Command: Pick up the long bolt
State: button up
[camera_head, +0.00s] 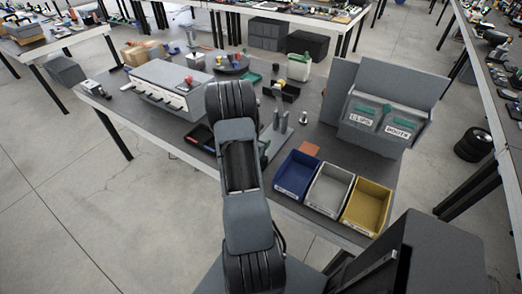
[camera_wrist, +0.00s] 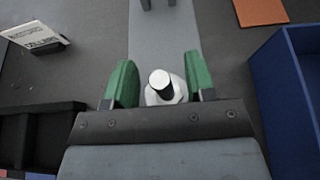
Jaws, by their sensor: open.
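My gripper (camera_wrist: 160,72) is open in the wrist view, with its two green fingers apart. A pale, rounded piece with a dark round top (camera_wrist: 162,86) shows between the fingers. I cannot tell whether it is the long bolt, and neither finger clearly touches it. In the head view my arm hides the gripper and the tabletop under it. A small metal piece (camera_head: 303,118) stands upright on the table to the right of my arm; it is too small to identify.
Blue (camera_head: 291,188), grey (camera_head: 318,205) and yellow (camera_head: 377,190) bins line the table's front edge. The blue bin's wall also shows in the wrist view (camera_wrist: 270,85). A black tray (camera_wrist: 60,107) is at left. An orange square (camera_head: 310,149) lies behind the blue bin.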

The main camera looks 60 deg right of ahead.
jog(key=shift+c, duration=0.3)
grip_shut()
dwell(0.4)
